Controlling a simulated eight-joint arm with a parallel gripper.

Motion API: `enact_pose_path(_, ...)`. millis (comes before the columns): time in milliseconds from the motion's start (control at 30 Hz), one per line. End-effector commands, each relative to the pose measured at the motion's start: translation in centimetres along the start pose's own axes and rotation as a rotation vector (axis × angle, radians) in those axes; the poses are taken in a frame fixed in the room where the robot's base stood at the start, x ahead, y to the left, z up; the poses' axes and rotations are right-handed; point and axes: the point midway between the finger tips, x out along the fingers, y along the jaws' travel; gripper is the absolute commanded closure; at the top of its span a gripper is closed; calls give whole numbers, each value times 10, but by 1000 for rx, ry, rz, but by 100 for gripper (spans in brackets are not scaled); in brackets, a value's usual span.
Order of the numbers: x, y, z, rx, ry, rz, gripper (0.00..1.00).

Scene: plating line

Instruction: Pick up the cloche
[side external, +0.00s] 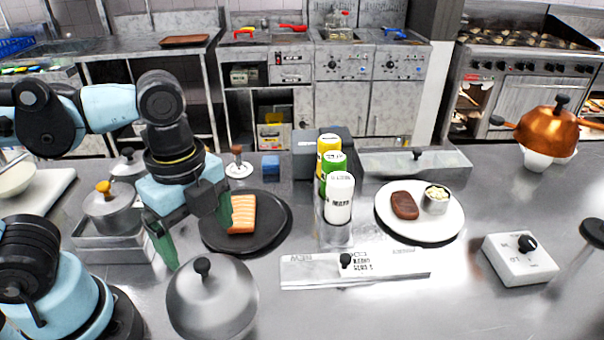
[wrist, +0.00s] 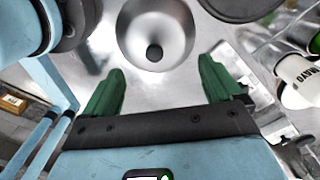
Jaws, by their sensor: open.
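The cloche (side external: 212,300) is a silver metal dome with a black knob, standing on the steel counter at the front, left of centre. It also shows in the wrist view (wrist: 155,22), with its black knob beyond the fingertips and roughly midway between them. My gripper (side external: 197,232) is open and empty, with green fingers spread wide. In the side view it hangs above and behind the cloche, in front of the salmon plate. The wrist view shows my gripper (wrist: 160,85) with both fingers apart from the cloche.
A dark plate (side external: 278,240) with a salmon fillet (side external: 242,214) lies behind the cloche. Lidded pots (side external: 110,212) stand to the left. Sauce bottles (side external: 339,198) and a labelled steel strip (side external: 400,265) are to the right. A white plate (side external: 420,228) holds meat and a small cup.

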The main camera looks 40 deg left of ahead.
Motion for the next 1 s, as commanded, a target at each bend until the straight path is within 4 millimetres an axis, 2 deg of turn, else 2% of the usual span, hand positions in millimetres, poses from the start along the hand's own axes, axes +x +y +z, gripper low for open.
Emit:
enact_pose_path(367,21,2,0,-1,0,-1,8)
enact_pose_path(700,57,7,1,-2,0,-2,8)
enact_pose_path(1000,66,8,2,-2,1,-2,8)
